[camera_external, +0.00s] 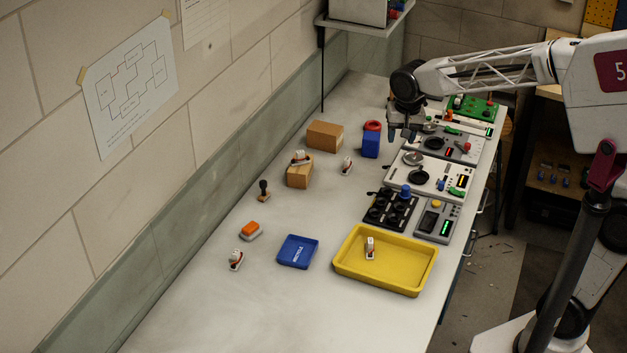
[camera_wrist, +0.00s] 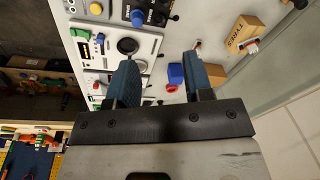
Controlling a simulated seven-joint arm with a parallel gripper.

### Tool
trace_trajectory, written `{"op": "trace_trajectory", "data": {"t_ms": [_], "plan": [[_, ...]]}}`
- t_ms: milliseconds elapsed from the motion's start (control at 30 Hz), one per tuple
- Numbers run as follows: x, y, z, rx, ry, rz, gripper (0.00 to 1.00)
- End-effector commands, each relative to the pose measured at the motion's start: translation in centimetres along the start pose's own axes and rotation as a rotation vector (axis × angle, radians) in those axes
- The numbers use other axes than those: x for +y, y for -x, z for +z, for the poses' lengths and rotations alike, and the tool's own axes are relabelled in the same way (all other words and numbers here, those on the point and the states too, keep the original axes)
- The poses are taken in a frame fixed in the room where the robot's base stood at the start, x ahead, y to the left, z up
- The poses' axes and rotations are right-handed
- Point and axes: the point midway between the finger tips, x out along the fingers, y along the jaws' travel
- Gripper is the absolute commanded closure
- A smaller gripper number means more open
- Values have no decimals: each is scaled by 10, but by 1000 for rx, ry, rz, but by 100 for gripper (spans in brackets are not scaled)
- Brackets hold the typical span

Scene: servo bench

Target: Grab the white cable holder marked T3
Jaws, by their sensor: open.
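Several small white holders with dark and reddish parts are in the external view; no T3 mark is readable. One holder (camera_external: 301,157) lies on a small cardboard box (camera_external: 299,175). Another holder (camera_external: 347,166) stands on the bench right of that box. A third holder (camera_external: 236,260) is at the front left, and one more holder (camera_external: 370,247) is inside the yellow tray (camera_external: 350,271). My gripper (camera_external: 403,137) is open and empty above the far part of the bench, away from the holders. In the wrist view, its two blue fingers (camera_wrist: 162,75) are spread.
A brown block (camera_external: 325,136) and a blue-and-red object (camera_external: 371,142) stand near my gripper. Control panels (camera_external: 418,178) line the right bench edge. A blue tray (camera_external: 298,252), an orange-topped item (camera_external: 250,231) and a stamp-like object (camera_external: 264,190) are on the left. The front bench is clear.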

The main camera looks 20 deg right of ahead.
Motion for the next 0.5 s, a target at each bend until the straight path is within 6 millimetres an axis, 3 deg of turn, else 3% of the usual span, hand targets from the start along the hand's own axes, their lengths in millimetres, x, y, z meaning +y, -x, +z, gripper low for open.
{"op": "trace_trajectory", "data": {"t_ms": [233, 500], "plan": [[-85, -26, 3, -24, -55, 11, 53], [-176, -60, 22, -44, -120, 26, 53]]}}
